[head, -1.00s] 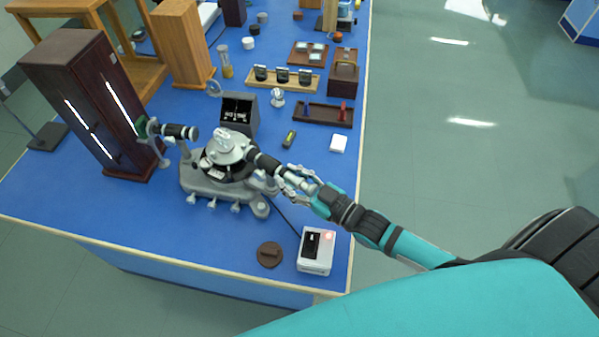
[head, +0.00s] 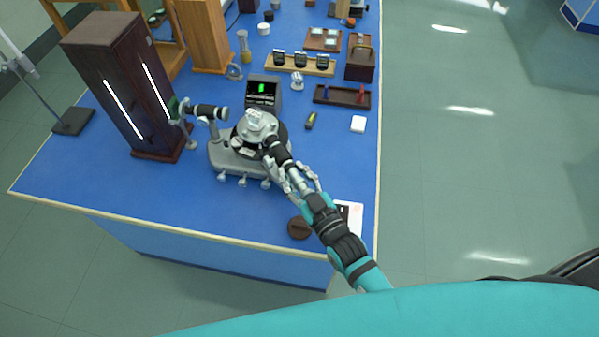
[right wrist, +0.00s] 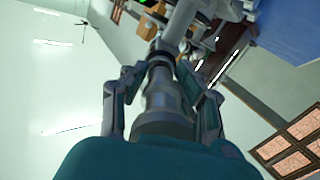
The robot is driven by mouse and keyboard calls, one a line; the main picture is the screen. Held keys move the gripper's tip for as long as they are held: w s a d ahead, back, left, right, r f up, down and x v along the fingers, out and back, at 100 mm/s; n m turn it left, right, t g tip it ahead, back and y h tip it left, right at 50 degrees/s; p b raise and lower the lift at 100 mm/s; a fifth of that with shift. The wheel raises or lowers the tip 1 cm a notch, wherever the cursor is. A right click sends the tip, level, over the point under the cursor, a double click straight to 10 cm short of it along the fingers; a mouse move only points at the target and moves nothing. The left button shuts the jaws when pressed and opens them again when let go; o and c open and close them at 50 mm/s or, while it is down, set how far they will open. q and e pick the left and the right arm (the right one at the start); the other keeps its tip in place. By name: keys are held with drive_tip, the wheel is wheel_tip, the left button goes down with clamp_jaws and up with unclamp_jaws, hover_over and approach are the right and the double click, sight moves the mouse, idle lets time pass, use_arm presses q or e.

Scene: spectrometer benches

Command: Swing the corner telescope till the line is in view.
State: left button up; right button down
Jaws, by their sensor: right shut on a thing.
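The spectrometer (head: 235,158) stands on the blue bench, with a round table at its middle. Its fixed black tube (head: 207,111) points left toward a tall dark cabinet (head: 120,75) with bright vertical slits. Its swinging telescope (head: 277,150) points toward the front right. My right gripper (head: 288,177) is shut around the telescope's outer end; the right wrist view shows the fingers on both sides of the barrel (right wrist: 160,88). A small dark screen (head: 263,92) behind the spectrometer shows a green mark at its upper middle. My left gripper is out of view.

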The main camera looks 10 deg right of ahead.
drive_tip(key=shift+w+r, duration=0.1)
drive_tip(key=shift+r, duration=0.1)
drive_tip(key=c, duration=1.4)
unclamp_jaws()
drive_tip(key=shift+o, duration=1.5)
drive_tip(key=shift+f, duration=0.1)
drive_tip(key=v, duration=1.2)
